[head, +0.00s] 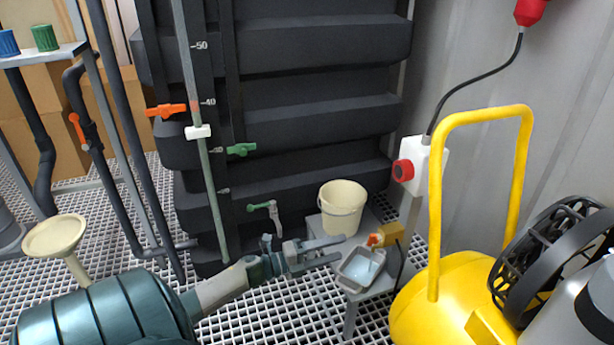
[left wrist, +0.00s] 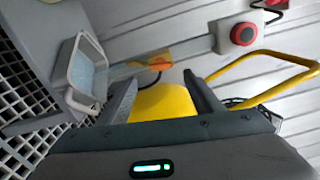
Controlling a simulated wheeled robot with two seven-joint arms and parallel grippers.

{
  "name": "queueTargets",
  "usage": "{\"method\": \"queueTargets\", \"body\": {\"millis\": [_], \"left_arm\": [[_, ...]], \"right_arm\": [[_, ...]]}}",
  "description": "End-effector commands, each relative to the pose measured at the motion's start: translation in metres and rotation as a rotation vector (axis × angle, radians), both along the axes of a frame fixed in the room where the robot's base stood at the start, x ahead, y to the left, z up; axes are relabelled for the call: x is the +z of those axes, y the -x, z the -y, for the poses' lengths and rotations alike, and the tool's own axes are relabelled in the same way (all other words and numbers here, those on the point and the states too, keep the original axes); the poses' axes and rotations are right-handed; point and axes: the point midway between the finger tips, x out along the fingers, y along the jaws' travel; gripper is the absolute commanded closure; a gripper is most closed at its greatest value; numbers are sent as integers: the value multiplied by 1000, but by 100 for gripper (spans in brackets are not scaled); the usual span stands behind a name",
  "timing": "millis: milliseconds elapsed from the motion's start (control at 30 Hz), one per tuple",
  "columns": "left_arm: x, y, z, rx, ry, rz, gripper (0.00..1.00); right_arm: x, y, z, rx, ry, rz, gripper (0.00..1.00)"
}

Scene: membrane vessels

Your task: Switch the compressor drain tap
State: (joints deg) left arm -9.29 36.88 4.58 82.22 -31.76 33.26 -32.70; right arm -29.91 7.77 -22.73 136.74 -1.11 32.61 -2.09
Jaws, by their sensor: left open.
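A small yellow tap body with an orange-red handle (head: 376,240), which looks like the drain tap, sits beside the yellow compressor (head: 440,290) at the back of a shallow tray (head: 347,281). In the left wrist view the orange handle (left wrist: 160,63) shows beyond the fingers, with the tray (left wrist: 70,75) to its left and the compressor (left wrist: 163,102) below. My left gripper (head: 336,249) is open and empty, just left of the tap and near the tray, apart from the tap. Whether the tap is open or shut I cannot tell. My right gripper does not show.
A cream bucket (head: 342,205) stands behind the tray on a low grey stand. A white switch box with a red button (head: 403,170) and the compressor's yellow handle (head: 525,150) rise to the right. A black ribbed tank (head: 300,110) with green levers stands behind.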

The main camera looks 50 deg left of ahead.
Motion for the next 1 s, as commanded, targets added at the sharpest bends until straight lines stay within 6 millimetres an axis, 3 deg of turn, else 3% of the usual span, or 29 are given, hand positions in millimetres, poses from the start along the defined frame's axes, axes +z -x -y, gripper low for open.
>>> {"method": "queueTargets", "body": {"millis": [200, 400, 1000], "left_arm": [[0, 41, -17, 2, 0, -4, 41], [0, 64, -27, 1, 2, -2, 41], [0, 73, -31, 1, 1, 0, 41]], "right_arm": [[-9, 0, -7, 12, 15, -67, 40], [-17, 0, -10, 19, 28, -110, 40], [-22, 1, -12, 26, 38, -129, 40]]}}
